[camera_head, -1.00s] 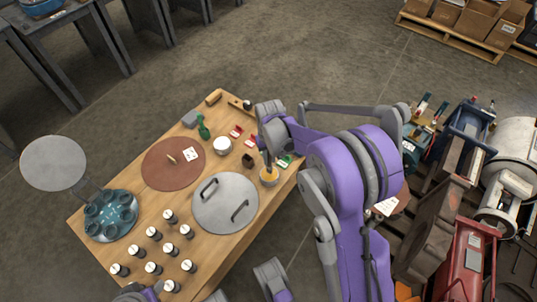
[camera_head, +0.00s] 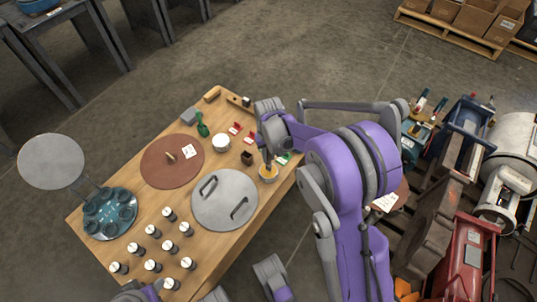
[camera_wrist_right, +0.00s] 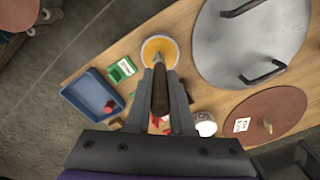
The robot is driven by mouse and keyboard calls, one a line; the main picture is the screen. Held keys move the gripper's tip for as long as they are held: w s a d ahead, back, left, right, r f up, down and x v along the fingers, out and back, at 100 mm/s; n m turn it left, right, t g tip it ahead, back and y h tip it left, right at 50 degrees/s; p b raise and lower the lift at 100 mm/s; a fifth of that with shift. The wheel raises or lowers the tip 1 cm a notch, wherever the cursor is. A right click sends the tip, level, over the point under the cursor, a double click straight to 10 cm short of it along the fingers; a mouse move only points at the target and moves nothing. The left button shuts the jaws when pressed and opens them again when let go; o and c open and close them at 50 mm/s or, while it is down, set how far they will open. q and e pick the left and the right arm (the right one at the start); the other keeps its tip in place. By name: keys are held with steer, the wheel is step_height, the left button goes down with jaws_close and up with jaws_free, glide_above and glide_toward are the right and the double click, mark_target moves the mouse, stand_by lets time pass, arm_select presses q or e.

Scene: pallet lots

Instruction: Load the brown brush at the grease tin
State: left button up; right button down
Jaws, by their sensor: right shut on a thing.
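My right gripper (camera_head: 268,153) is over the grease tin (camera_head: 268,176) near the table's right edge. In the right wrist view my right gripper (camera_wrist_right: 160,88) is shut on the brown brush (camera_wrist_right: 160,95), whose brown handle sits between the fingers. The brush's far end reaches the tin (camera_wrist_right: 150,46), a pale round tin of yellow-orange grease. It overlaps the grease near the lower rim; how deep it dips I cannot tell. My left gripper is not clearly in view.
A grey lid with two handles (camera_head: 215,212) lies close left of the tin. A brown disc (camera_head: 160,172), white jar (camera_head: 221,143), dark block (camera_head: 246,158) and several black-and-white jars (camera_head: 153,231) share the wooden table.

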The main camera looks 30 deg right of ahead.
steer(key=shift+f+b, duration=0.3)
steer(key=shift+f, duration=0.15)
stand_by(1.1)
steer(key=shift+r+p, duration=2.25)
steer(key=shift+r, duration=1.3)
